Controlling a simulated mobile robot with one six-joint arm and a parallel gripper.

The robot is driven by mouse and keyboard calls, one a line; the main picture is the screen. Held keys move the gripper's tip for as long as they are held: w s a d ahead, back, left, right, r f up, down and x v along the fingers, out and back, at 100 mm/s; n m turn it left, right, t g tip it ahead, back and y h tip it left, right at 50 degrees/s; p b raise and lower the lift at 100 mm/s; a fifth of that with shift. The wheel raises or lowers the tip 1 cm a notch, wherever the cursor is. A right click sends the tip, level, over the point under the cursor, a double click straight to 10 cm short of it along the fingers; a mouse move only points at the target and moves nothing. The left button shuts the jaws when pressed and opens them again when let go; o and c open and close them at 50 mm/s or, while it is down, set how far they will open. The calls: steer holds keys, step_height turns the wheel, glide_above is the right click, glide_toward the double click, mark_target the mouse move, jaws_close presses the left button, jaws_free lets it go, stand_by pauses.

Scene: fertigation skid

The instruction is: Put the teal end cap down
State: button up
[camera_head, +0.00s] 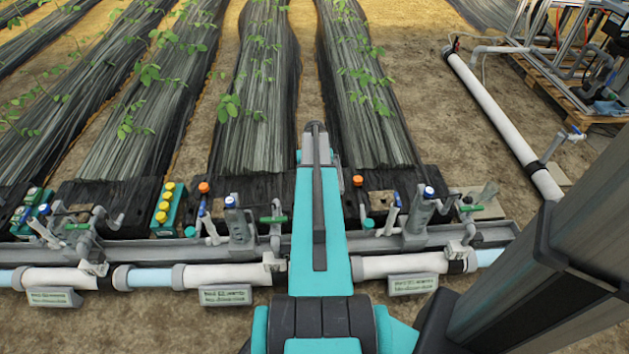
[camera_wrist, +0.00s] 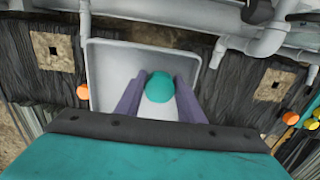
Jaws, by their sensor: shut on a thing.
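The teal end cap (camera_wrist: 159,87) is a smooth round piece between the two purple-grey fingers of my gripper (camera_wrist: 160,79) in the wrist view. The fingers are shut on it. A pale grey tray (camera_wrist: 104,62) with raised walls lies behind and below the cap. The cap appears over the tray's inside; I cannot tell whether it touches the tray floor. In the head view my arm hides the gripper, the held cap and the tray.
An orange cap (camera_wrist: 83,91) sits just left of the tray, and a grey pipe (camera_wrist: 256,45) runs on its right. In the head view, valves such as the blue-topped one (camera_head: 237,215) line the grey channel. A teal crate with yellow caps (camera_head: 168,212) stands left.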

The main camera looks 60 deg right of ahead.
steer(key=shift+a+f, duration=0.1)
steer(key=shift+f, duration=0.45)
steer(key=o, duration=1)
steer(key=shift+o, duration=0.2)
steer(key=shift+s+r, duration=0.1)
steer(key=shift+r, duration=0.2)
step_height(320, 180, up, 13)
steer(key=p, duration=0.3)
